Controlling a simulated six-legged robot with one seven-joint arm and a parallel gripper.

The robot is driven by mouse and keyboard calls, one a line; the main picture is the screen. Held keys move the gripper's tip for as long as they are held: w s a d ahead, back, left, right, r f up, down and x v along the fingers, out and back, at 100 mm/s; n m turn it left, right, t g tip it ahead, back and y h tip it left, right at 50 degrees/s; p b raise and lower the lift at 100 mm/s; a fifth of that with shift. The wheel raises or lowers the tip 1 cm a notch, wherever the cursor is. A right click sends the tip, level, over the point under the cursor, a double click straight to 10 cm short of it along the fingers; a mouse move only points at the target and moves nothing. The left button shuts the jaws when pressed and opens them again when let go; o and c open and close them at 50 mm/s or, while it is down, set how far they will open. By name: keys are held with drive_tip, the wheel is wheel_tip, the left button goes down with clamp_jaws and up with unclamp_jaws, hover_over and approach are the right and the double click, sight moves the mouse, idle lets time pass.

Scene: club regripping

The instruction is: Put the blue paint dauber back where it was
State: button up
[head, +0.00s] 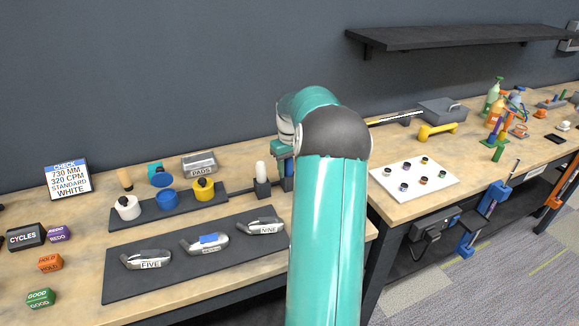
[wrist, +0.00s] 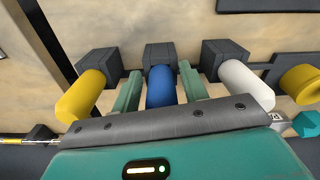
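The blue paint dauber (wrist: 160,88) stands in the middle black holder (wrist: 160,56) in the wrist view. My gripper (wrist: 161,82) is around it, with one green finger on each side. Narrow gaps show between the fingers and the dauber, so the gripper looks open. A yellow dauber (wrist: 82,96) stands in a holder to the left. A white dauber (wrist: 246,86) stands in a holder to the right and also shows in the head view (head: 261,169). In the head view my arm hides most of the blue and yellow daubers' area.
A dark strip (head: 148,216) bears a white pot (head: 127,208), a blue pot (head: 167,198) and a yellow pot (head: 204,190). In front, a dark mat (head: 190,268) holds three metal club heads. A PADS tin (head: 199,165) stands behind. A white board (head: 435,186) lies right of my arm.

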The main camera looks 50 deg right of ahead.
drive_tip(key=shift+o, duration=0.6)
wheel_tip(320, 180, up, 14)
drive_tip(key=shift+s, duration=0.15)
drive_tip(key=shift+f, duration=0.1)
idle(0.8)
